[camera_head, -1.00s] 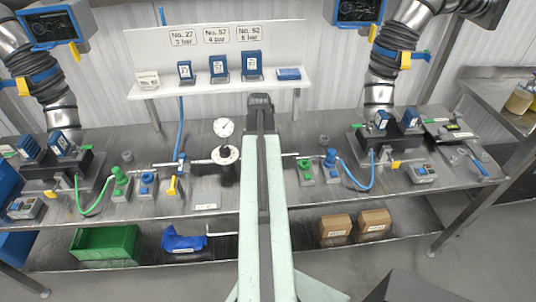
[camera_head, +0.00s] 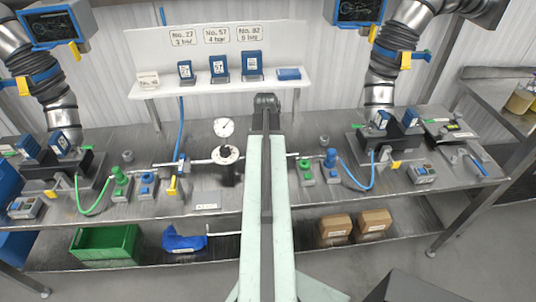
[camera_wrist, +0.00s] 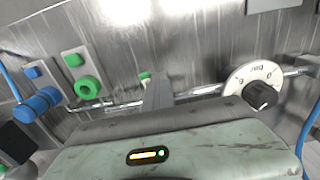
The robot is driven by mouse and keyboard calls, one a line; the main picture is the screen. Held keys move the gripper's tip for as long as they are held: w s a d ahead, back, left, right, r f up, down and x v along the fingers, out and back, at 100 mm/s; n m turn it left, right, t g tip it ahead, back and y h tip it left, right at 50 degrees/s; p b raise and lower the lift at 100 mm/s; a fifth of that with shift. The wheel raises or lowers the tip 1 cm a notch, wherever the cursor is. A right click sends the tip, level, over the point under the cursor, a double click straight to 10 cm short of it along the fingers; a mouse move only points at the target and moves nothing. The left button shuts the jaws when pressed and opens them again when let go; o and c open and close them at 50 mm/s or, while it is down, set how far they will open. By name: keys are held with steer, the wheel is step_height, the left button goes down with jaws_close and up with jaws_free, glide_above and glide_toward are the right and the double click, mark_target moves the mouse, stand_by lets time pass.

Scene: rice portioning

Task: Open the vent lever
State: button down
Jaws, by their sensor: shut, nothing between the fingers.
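Several yellow levers show in the head view, and I cannot tell for sure which is the vent lever. One yellow lever (camera_head: 172,185) hangs from the pipe on the bench, left of the round dial (camera_head: 226,154) with a black knob. Others sit on the left duct (camera_head: 59,102) and the right duct (camera_head: 380,92). My arm reaches over the bench right of that dial and hides the pipe behind it. My gripper (camera_wrist: 158,92) is shut and empty above the bench, apart from any lever. The wrist view is upside down, with the dial (camera_wrist: 254,82) at its right.
Green valve (camera_head: 305,168) and blue valve (camera_head: 330,160) stand right of my arm, with a blue hose (camera_head: 358,186). A pressure gauge (camera_head: 223,127) stands behind the dial. A white shelf (camera_head: 200,88) holds blue modules.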

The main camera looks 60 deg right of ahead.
steer(key=shift+s+d, duration=0.1)
steer(key=shift+d, duration=0.05)
steer(key=shift+s+d, duration=0.65)
steer(key=shift+s, duration=0.2)
steer(key=shift+d, duration=0.1)
steer(key=shift+s+d, duration=0.6)
steer(key=shift+d, duration=0.35)
steer(key=shift+s+d, duration=0.25)
steer(key=shift+d, duration=0.75)
